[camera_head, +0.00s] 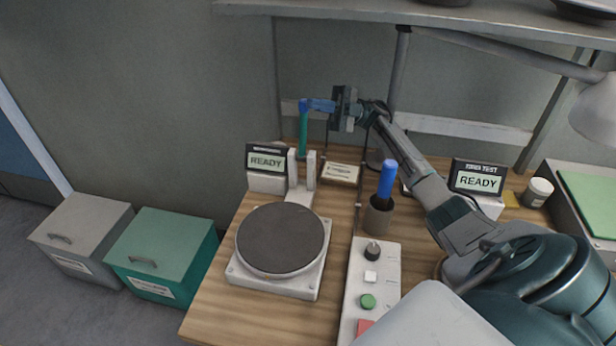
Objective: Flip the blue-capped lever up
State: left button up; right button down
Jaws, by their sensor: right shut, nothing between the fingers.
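A bright blue rounded handle (388,180) stands nearly upright in a dark grey cup-like base (379,215) near the middle of the bench. A second blue piece (319,104) lies level at the top of a green post (303,136) at the back. I cannot tell for sure which of the two is the blue-capped lever. My right gripper (343,108) is shut and empty, at the right end of the level blue piece. It overlaps that piece in the picture; contact cannot be told. My left gripper is not in view.
A white device with a dark round plate (281,239) is at the front left. A control strip (386,262) with knob and buttons is beside it. Two READY displays (267,160) (478,178) stand behind. A shelf (480,14) hangs above. Grey and green bins stand on the floor at left.

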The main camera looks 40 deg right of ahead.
jog(key=s+a+r+b, duration=0.2)
jog(key=s+a, duration=0.3)
jog(key=s, duration=0.1)
jog(key=s+a+r+b, duration=0.2)
jog(key=s+a+b, duration=0.1)
jog(key=s, duration=0.4)
jog(key=shift+x, duration=0.9)
jog(key=shift+s, duration=0.1)
